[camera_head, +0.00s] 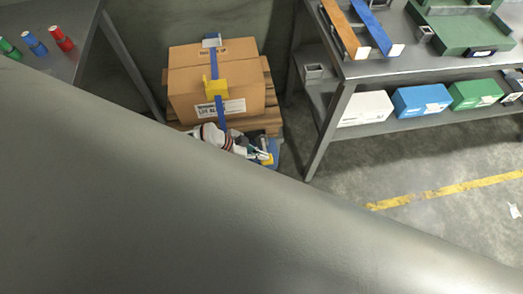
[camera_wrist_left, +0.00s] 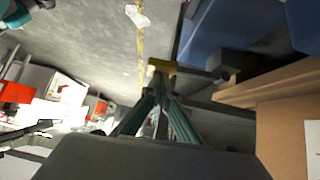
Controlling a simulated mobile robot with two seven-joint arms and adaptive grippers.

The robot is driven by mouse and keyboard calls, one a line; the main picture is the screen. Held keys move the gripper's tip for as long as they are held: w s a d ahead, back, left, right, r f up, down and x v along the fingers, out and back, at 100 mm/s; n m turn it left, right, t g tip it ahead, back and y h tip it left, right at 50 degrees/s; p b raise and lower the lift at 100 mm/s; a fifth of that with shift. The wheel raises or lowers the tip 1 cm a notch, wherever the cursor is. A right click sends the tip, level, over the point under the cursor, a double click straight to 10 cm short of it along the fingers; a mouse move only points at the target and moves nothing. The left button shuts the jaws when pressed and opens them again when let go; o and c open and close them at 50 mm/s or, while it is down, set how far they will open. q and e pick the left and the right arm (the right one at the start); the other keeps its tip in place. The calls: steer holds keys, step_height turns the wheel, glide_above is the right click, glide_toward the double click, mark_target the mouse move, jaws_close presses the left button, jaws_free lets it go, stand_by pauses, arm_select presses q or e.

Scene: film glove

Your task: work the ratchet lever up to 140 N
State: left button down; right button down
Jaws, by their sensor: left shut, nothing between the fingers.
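A brown carton (camera_head: 190,92) stands on a wooden pallet with a blue strap (camera_head: 220,112) over it. A yellow piece (camera_head: 216,88) sits on the strap at the carton's front edge. My left gripper (camera_head: 262,150) is low, in front of the carton's right corner. In the left wrist view, my left gripper's teal fingers (camera_wrist_left: 158,92) are together and empty. A yellow grip (camera_wrist_left: 161,66) on a dark bar (camera_wrist_left: 195,72) lies just beyond the tips; I cannot tell whether they touch. The grip also shows in the head view (camera_head: 267,158). My right gripper is out of view.
A grey beam-like surface covers the lower head view. A bench (camera_head: 375,66) stands at the right, with coloured boxes (camera_head: 421,100) on its lower shelf. Another table (camera_head: 62,62) stands at the left. Floor with a yellow line (camera_head: 450,189) is open at the right.

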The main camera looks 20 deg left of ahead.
arm_select(q)
steer(key=shift+s+d+f+t+y+p, duration=0.1)
steer(key=shift+s+f+t+y+p, duration=0.2)
steer(key=shift+f+p, duration=0.15)
steer(key=shift+f, duration=0.25)
stand_by(0.4)
